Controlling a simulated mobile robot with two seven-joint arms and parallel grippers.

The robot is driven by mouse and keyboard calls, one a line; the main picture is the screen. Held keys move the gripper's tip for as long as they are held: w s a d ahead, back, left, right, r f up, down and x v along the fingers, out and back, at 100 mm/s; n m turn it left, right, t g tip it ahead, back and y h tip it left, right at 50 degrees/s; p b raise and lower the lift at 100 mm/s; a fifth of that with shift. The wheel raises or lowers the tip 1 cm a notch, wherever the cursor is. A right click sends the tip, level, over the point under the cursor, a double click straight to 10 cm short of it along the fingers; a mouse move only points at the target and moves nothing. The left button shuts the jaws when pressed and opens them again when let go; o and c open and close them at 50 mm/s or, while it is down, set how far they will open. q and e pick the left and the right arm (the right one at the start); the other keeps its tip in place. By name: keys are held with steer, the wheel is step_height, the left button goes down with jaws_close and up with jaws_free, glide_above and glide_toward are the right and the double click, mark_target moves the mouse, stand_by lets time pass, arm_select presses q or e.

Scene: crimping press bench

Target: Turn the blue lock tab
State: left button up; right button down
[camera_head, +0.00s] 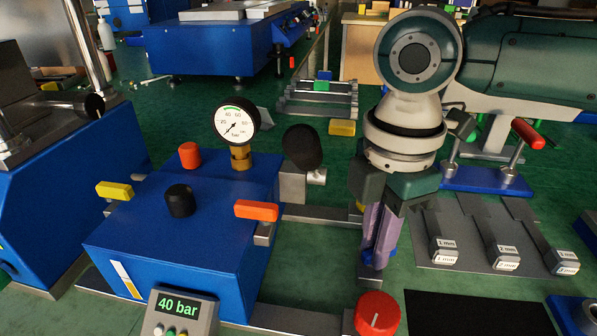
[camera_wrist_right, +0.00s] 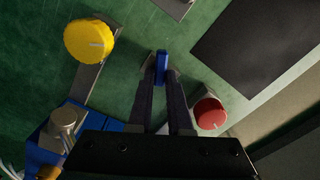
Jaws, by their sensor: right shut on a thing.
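My right gripper (camera_head: 373,266) points down at the bench just behind the red knob, its fingers close together. In the right wrist view, its fingertips (camera_wrist_right: 161,72) are shut on a small blue tab (camera_wrist_right: 162,62), with one finger on each side of it. The tab looks roughly in line with the fingers. In the head view the fingers and hand hide most of the tab, so its exact angle is unclear there. My left gripper is not in view.
A red knob (camera_head: 377,313) stands close in front of my right gripper. A yellow knob (camera_wrist_right: 88,40) is nearby in the wrist view. A blue press unit (camera_head: 170,240) with a gauge (camera_head: 237,123) stands left. A dark mat (camera_head: 470,315) and labelled gauge strips (camera_head: 508,262) lie right.

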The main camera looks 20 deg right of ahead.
stand_by(0.4)
steer(key=shift+r+m+p, duration=0.2)
steer(key=shift+m+p, duration=0.3)
steer(key=shift+p, duration=0.45)
steer(key=m+p, duration=0.6)
steer(key=shift+s+a+p, duration=0.1)
steer(key=shift+p, duration=0.3)
steer(key=m+p, duration=0.2)
steer(key=m, duration=0.1)
steer(key=shift+f+m+p, duration=0.15)
steer(key=shift+m+p, duration=0.4)
steer(key=shift+m, duration=0.45)
